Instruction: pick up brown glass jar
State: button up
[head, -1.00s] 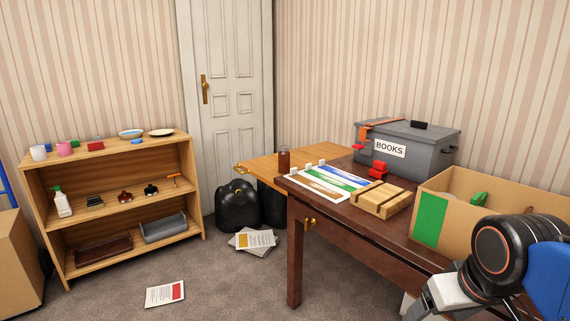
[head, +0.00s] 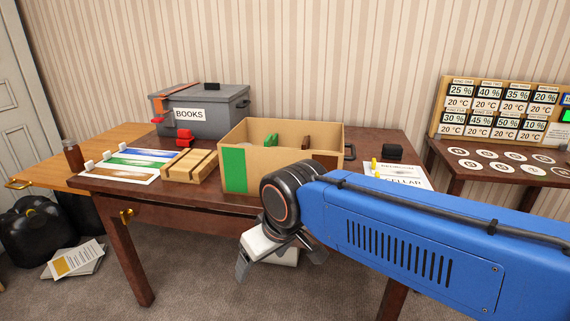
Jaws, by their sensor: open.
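The brown glass jar (head: 73,154) stands at the left, by the seam between the light wooden surface and the dark table (head: 180,198). It is upright and dark brown, and its lower part is partly hidden by the dark table's edge. My gripper (head: 281,262) hangs in front of the dark table, below its top, with its fingers apart and nothing visible between them. It is well to the right of the jar and nearer to me.
A grey BOOKS box (head: 215,123), a wooden block set (head: 190,167), a colour-striped sheet (head: 130,164) and an open cardboard box (head: 285,160) stand on the table. Black bags (head: 30,232) and papers (head: 75,262) lie on the floor at left. A label board (head: 500,110) stands at right.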

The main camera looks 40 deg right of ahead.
aim_at(72, 151)
jog(key=k+l+z, duration=0.1)
jog(key=k+l, duration=0.15)
jog(key=l, duration=0.15)
jog(key=k+l, duration=0.3)
jog(key=k+l+z, duration=0.15)
jog(key=l, duration=0.35)
jog(key=i+j, duration=0.35)
jog(key=j, duration=0.2)
jog(key=i+j+u, duration=0.1)
jog(key=i+j, duration=0.25)
jog(key=j, duration=0.2)
jog(key=i+j, duration=0.35)
jog(key=j, duration=0.15)
